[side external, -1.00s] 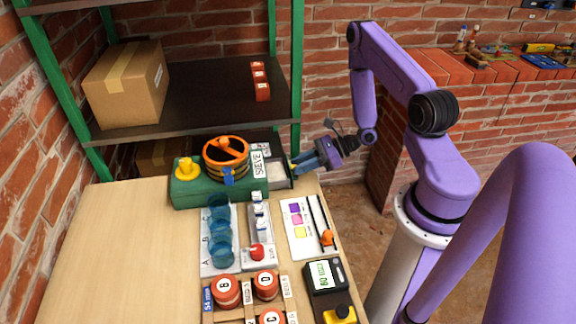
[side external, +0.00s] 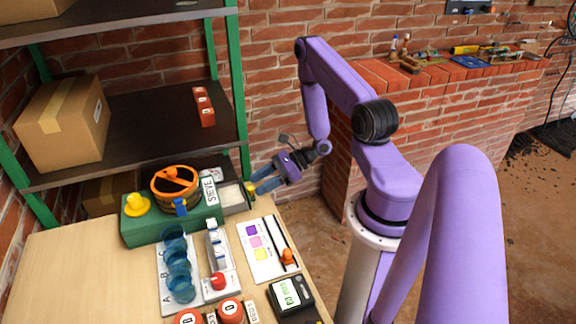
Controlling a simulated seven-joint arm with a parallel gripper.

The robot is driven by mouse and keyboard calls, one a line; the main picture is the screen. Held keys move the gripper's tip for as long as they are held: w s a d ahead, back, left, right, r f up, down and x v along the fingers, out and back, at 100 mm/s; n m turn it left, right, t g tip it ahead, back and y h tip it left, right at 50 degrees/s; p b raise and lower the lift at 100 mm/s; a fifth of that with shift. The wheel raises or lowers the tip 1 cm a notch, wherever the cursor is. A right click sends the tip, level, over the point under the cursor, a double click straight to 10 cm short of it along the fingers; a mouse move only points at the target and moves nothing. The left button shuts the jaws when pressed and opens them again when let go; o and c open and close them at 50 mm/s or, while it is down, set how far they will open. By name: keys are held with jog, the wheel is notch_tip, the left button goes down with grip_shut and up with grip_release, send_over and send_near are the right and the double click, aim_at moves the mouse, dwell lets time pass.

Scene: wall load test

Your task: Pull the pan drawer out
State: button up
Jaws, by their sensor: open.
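The green sieve box (side external: 140,232) stands at the back of the wooden bench, with an orange-rimmed round sieve (side external: 174,188) on it. The pan drawer (side external: 234,197), a grey tray with pale contents, sticks out of the box's right end beside the SIEVE label. A small yellow knob (side external: 250,188) is on its outer end. My gripper (side external: 259,181) is open, its blue fingers pointing left at the knob. The fingertips are just right of the knob; I cannot tell whether they touch it.
Blue cups (side external: 176,262) in a rack, a white switch strip (side external: 217,262), a slider board (side external: 268,250) and a dark scale (side external: 290,297) fill the bench in front. A dark shelf (side external: 135,135) with a cardboard box (side external: 62,122) stands behind. The bench's left side is clear.

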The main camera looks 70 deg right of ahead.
jog(key=v, duration=1.6)
jog(key=shift+a+r, duration=0.1)
jog(key=shift+a, duration=0.05)
jog(key=a+r+n+g+h, duration=0.1)
jog(key=a+r+n+g, duration=0.2)
jog(key=a+n+g, duration=0.5)
jog(key=a+r+n+g+h, duration=0.1)
jog(key=a+r+n+g, duration=0.45)
jog(key=n, duration=0.55)
jog(key=s+a+r+n+t+h, duration=0.2)
jog(key=a+n, duration=0.4)
jog(key=n, duration=0.4)
jog(key=s+a+r+n+t+h, duration=0.2)
jog(key=s+a+r+n+h, duration=0.3)
jog(key=n, duration=0.5)
jog(key=shift+s+a+n, duration=0.3)
jog(key=shift+s+a, duration=0.1)
jog(key=shift+a, duration=0.4)
